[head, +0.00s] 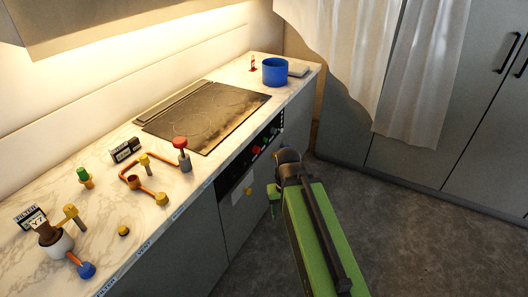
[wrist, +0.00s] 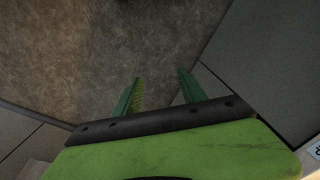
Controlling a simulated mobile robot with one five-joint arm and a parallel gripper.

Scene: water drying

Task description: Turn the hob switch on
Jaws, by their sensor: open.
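The hob (head: 210,113) is a dark flat panel set in the marble counter. Below it, the dark control panel (head: 243,172) on the cabinet front carries several small coloured knobs, among them a red one (head: 256,150). I cannot tell which is the hob switch, and part of the panel lies near my arm. My green gripper (head: 272,200) is in front of the cabinet, below and apart from the knobs. In the wrist view my gripper (wrist: 157,90) has its two green fingers apart with nothing between them, above the floor. No knob shows there.
Pipe fittings with a red-topped valve (head: 181,150) stand on the counter (head: 190,190) left of the hob. A blue pot (head: 275,71) stands at its far end. Grey cabinets (head: 440,120) and a white curtain (head: 415,75) are behind. The floor (head: 400,220) at right is clear.

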